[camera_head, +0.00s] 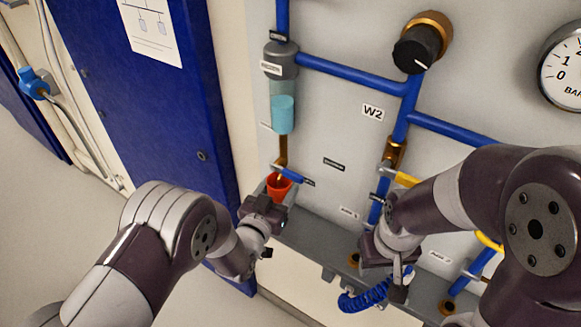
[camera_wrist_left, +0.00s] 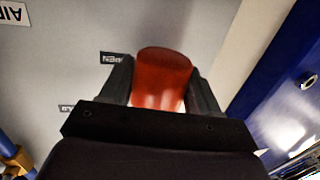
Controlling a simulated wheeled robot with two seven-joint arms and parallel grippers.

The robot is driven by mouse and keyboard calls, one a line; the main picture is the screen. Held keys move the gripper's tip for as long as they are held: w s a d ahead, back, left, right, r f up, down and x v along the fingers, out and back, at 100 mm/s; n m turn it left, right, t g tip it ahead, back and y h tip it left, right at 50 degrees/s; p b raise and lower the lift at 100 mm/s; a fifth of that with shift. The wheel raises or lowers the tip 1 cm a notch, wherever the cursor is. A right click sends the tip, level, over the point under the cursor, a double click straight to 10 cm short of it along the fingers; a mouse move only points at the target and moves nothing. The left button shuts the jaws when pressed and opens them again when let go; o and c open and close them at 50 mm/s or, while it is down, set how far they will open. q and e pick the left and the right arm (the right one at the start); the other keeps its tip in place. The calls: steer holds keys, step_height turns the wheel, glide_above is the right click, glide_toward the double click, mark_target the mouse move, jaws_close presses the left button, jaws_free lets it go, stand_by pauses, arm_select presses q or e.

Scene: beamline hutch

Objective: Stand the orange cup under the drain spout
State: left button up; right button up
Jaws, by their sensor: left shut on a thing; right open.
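The orange cup (camera_head: 277,188) is below the drain spout (camera_head: 281,160) under the filter bowl in the head view. My left gripper (camera_head: 266,205) is shut on the cup, which also shows between the fingers in the left wrist view (camera_wrist_left: 162,82). The cup looks roughly upright; its base is hidden by the gripper, so I cannot tell whether it touches the ledge. A blue lever (camera_head: 292,175) at the spout reaches across the cup's mouth. My right gripper (camera_head: 400,280) is open beside the blue coiled hose.
A grey ledge (camera_head: 315,240) runs along the panel's foot. Blue pipes (camera_head: 350,74), a black knob (camera_head: 420,48) and a pressure gauge (camera_head: 566,65) are on the panel. A coiled blue hose (camera_head: 362,300) hangs near my right gripper. A blue door (camera_head: 140,90) stands left.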

arm_select(q)
steer(key=shift+w+d, duration=0.15)
steer(key=shift+w, duration=0.1)
steer(key=shift+s+f+b, duration=0.25)
steer(key=shift+f+b, duration=0.25)
steer(key=shift+b, duration=0.1)
step_height(320, 180, down, 5)
steer(key=b, duration=0.4)
steer(key=shift+w+f, duration=0.1)
steer(key=shift+f, duration=0.15)
steer(key=shift+f+b, duration=0.6)
steer(key=shift+b, duration=0.1)
steer(key=o, duration=1.2)
